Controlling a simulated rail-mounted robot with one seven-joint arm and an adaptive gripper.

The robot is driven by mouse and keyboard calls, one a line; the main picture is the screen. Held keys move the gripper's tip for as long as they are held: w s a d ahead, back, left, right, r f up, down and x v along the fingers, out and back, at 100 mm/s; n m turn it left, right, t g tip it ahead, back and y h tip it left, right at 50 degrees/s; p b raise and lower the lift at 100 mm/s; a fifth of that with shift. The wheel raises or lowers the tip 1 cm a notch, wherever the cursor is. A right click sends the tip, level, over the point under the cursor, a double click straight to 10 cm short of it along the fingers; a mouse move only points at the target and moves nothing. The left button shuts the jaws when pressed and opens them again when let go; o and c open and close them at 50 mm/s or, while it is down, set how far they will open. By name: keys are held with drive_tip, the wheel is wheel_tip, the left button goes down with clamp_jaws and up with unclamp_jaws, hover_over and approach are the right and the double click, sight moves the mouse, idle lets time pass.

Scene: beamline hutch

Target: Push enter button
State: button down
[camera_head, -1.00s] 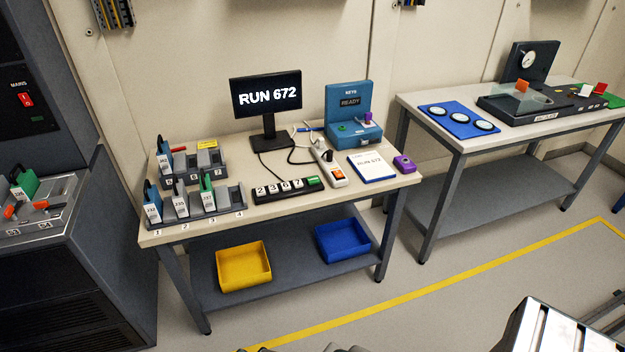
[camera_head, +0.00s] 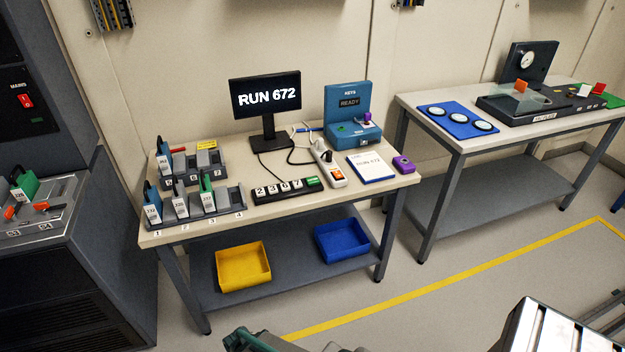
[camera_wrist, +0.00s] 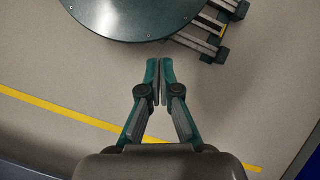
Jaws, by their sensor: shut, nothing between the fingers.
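My gripper (camera_wrist: 159,66) is shut and empty in the wrist view, above the bare floor. The keypad is not in the wrist view. In the head view, a teal part of my arm (camera_head: 246,341) shows at the bottom edge, in front of and below the bench.
The wrist view shows a dark round top (camera_wrist: 130,18) with metal legs and a yellow floor line (camera_wrist: 60,112).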

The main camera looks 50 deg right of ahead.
drive_tip(key=w+d+r+m+t+y, duration=0.1)
drive_tip(key=w+d+r, duration=0.1)
drive_tip(key=w, duration=0.3)
drive_tip(key=w+d+r+m+t+y, duration=0.1)
drive_tip(key=w+d+r, duration=0.1)
drive_tip(key=w, duration=0.3)
drive_tip(key=w+d+r+m+t+y+p, duration=0.15)
drive_tip(key=w+d+r+t, duration=0.35)
drive_tip(key=w+d+r, duration=0.6)
wheel_tip(320, 180, up, 31)
drive_tip(key=m+t+h+p, duration=0.3)
drive_tip(key=t+h+p, duration=0.25)
drive_tip(key=t, duration=0.25)
hover_over(314, 180)
drive_tip(key=shift+d+y+p, duration=0.1)
drive_tip(key=shift+y+p, duration=0.2)
drive_tip(key=shift+y, duration=0.1)
drive_tip(key=shift+f, duration=0.1)
wheel_tip(314, 180, down, 8)
drive_tip(key=b, duration=0.3)
drive_tip(key=shift+r, duration=0.2)
drive_tip(key=shift+f+b, duration=0.35)
drive_tip(key=shift+f, duration=0.25)
